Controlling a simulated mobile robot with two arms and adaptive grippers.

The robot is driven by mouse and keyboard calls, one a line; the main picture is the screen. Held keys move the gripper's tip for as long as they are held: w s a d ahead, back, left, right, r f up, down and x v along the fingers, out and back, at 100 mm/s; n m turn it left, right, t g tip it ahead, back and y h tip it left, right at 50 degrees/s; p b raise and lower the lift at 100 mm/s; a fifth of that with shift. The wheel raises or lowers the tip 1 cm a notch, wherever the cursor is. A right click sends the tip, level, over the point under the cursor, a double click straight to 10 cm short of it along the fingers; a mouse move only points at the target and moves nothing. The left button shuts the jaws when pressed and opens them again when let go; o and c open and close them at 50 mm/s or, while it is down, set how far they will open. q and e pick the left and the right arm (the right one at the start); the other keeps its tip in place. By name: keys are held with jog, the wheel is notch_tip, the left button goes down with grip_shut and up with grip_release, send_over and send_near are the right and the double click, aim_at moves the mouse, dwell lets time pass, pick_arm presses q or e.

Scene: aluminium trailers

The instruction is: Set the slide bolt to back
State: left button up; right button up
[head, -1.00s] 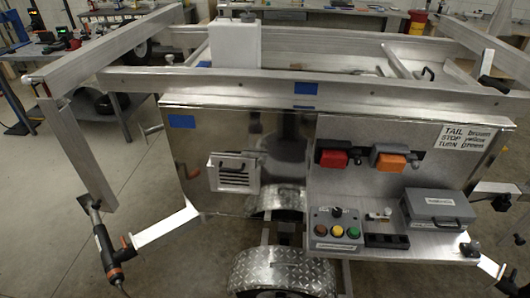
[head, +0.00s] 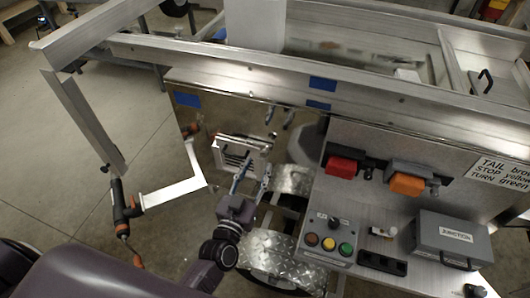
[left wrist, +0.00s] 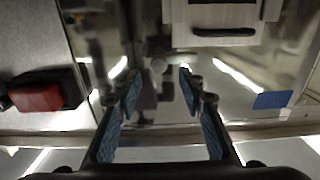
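No part can be made out for certain as the slide bolt. A small metal fitting with a pale knob (head: 383,231) on the side shelf may be it, but it is too small to read its position. My left gripper (head: 254,172) is in front of the shiny trailer side, over the lower part of the louvred hatch (head: 240,150) in the head view. In the left wrist view its two blue-padded fingers (left wrist: 160,78) are apart with nothing held between them. The hatch's dark handle (left wrist: 223,32) shows there beyond the fingers. My right gripper is out of view.
The shelf carries a button box (head: 328,243), a dark switch block (head: 382,263) and a grey junction box (head: 450,238). Red (head: 342,167) and orange (head: 407,182) lamps stand out above it. A diamond-plate fender (head: 268,257) lies below my gripper. The trailer's top rail (head: 200,58) runs above.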

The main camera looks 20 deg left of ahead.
aim_at(264, 155)
pick_arm(q)
jog(key=w, duration=0.5)
jog(key=shift+w+d, duration=0.2)
jog(key=shift+w, duration=0.05)
jog(key=shift+f, duration=0.1)
grip_shut()
jog(key=shift+d, duration=0.1)
